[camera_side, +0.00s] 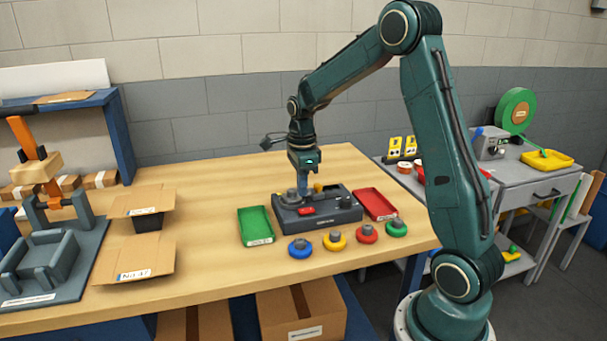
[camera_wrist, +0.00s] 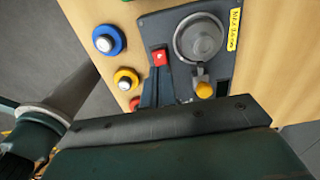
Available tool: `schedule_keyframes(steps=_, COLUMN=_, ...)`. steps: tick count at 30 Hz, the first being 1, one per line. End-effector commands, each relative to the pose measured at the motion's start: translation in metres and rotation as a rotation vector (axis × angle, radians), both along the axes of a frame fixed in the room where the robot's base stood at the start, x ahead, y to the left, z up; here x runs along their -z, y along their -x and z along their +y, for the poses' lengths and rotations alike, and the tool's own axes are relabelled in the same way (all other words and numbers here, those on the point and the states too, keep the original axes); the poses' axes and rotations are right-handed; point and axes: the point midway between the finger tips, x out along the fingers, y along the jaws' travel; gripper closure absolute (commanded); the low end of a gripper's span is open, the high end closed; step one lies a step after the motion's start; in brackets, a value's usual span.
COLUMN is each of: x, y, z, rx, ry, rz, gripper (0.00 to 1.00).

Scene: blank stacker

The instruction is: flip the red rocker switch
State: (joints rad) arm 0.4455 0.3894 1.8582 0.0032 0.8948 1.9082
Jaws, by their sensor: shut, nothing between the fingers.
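The red rocker switch (camera_side: 307,211) is on the front part of a dark control box (camera_side: 345,215) on the wooden table. In the wrist view the red switch (camera_wrist: 159,57) shows just beyond my gripper's fingertips. My gripper (camera_side: 305,195) points down over the box, shut and empty, close above and behind the switch in the side view. In the wrist view its dark fingers (camera_wrist: 160,80) reach toward the switch. I cannot tell whether they touch it, or which way the rocker is tilted.
A round grey dial (camera_wrist: 200,38) and a yellow-tipped lever (camera_wrist: 204,89) stand close beside the switch. A green tray (camera_side: 256,226) and a red tray (camera_side: 375,204) flank the box. Several coloured knobs, including a blue one (camera_side: 300,248), line the table's front.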

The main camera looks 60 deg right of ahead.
Motion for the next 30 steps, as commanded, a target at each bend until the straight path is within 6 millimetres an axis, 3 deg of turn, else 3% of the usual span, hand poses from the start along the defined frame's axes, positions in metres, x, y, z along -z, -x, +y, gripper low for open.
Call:
schedule_keyframes(steps=9, x=0.037, y=0.001, z=0.0, rx=0.0, ry=-0.001, rz=0.002, gripper=1.0)
schedule_keyframes(steps=25, x=0.046, y=0.0, z=0.0, rx=0.0, ry=-0.001, rz=0.001, gripper=1.0)
schedule_keyframes(steps=30, x=0.057, y=-0.002, z=0.003, rx=-0.001, ry=-0.001, rz=0.002, gripper=1.0)
